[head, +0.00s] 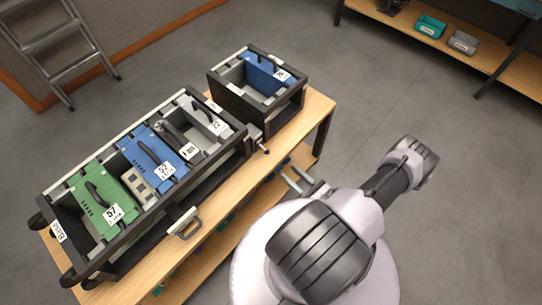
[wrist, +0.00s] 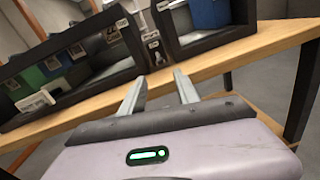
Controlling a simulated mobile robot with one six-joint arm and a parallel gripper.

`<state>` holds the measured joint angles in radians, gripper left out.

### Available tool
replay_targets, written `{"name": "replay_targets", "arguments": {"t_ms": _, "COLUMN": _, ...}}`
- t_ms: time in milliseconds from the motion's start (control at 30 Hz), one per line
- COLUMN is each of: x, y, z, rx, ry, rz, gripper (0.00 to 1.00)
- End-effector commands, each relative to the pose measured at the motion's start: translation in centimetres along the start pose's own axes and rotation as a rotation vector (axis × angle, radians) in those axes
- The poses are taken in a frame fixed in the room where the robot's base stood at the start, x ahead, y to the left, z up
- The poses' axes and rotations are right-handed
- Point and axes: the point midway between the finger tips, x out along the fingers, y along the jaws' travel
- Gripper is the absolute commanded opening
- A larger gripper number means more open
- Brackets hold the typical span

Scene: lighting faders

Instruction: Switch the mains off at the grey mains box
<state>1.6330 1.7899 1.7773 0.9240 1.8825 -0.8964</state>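A small dark grey box with a short lever (head: 258,141) sits at the table edge between the two black racks; I cannot tell for certain that it is the mains box. In the wrist view a narrow labelled unit (wrist: 152,44) stands in the same gap, beyond my fingers, its lever position too small to tell. My gripper (head: 298,181) is open and empty, in front of the table's near edge and apart from the box. In the wrist view its two fingers (wrist: 159,90) are spread and point toward the gap between the racks.
A smaller rack (head: 283,113) holds a blue module. Both stand on a wooden table (head: 317,107). A ladder (head: 66,51) leans at the back left.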

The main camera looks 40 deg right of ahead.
Motion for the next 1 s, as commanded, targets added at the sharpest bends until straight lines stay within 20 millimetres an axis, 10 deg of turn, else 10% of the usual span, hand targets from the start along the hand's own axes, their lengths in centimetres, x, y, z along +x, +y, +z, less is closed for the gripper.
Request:
{"name": "replay_targets", "arguments": {"t_ms": 300, "x": 8.6, "y": 0.1, "z": -0.3, "rx": -0.002, "ry": 0.001, "rz": 0.007, "gripper": 0.38}}
{"name": "replay_targets", "arguments": {"t_ms": 767, "x": 10.7, "y": 0.0, "z": 0.0, "rx": -0.001, "ry": 0.001, "rz": 0.002, "gripper": 0.38}}
{"name": "replay_targets", "arguments": {"t_ms": 1000, "x": 10.7, "y": 0.0, "z": 0.0, "rx": -0.001, "ry": 0.001, "rz": 0.002, "gripper": 0.00}}
